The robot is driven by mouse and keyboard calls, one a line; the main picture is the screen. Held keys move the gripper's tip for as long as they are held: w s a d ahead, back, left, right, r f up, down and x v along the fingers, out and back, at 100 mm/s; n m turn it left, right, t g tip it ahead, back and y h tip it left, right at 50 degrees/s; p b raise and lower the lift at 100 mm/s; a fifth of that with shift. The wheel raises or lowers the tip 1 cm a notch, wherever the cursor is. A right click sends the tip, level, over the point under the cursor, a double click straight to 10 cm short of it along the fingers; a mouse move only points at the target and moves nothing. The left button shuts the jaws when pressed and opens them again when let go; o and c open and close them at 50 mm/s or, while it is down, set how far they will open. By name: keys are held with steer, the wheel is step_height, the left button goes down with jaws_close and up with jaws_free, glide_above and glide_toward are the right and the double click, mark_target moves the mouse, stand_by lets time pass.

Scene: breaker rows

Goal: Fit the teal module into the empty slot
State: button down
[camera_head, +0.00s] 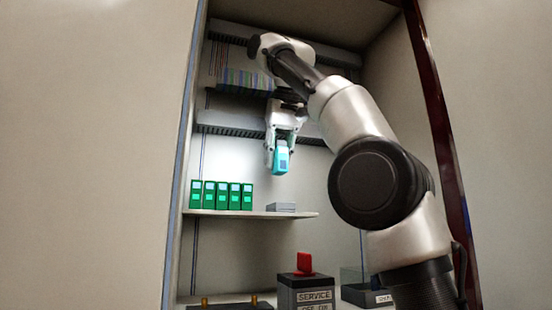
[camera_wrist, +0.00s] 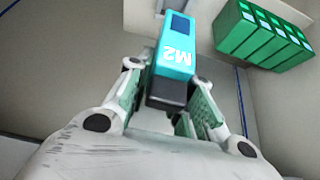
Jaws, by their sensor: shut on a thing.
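The teal module (camera_head: 281,158) is held in my gripper (camera_head: 284,142), which points down in the upper middle of the cabinet. In the wrist view the module (camera_wrist: 178,50) is marked "M2" and has a dark end between the fingers of my gripper (camera_wrist: 170,92). The gripper is shut on it, and it hangs clear of the shelf. A row of green modules (camera_head: 221,195) stands on the shelf at the lower left; the row also shows in the wrist view (camera_wrist: 262,35). I cannot make out the empty slot in either view.
The shelf (camera_head: 262,214) also carries a small grey block (camera_head: 281,207). Below are a service switch box (camera_head: 306,294) with a red handle (camera_head: 304,263) and a dark bin (camera_head: 365,294) at right. Grey slotted ducts (camera_head: 225,122) cross the back wall. A striped row (camera_head: 248,79) sits higher up.

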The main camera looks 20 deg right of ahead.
mark_target(284, 154)
steer(key=shift+f, duration=2.9)
steer(key=shift+f, duration=1.1)
steer(key=c, duration=1.2)
jaws_free()
steer(key=shift+o, duration=0.2)
steer(key=v, duration=0.7)
steer(key=shift+s+r, duration=0.15)
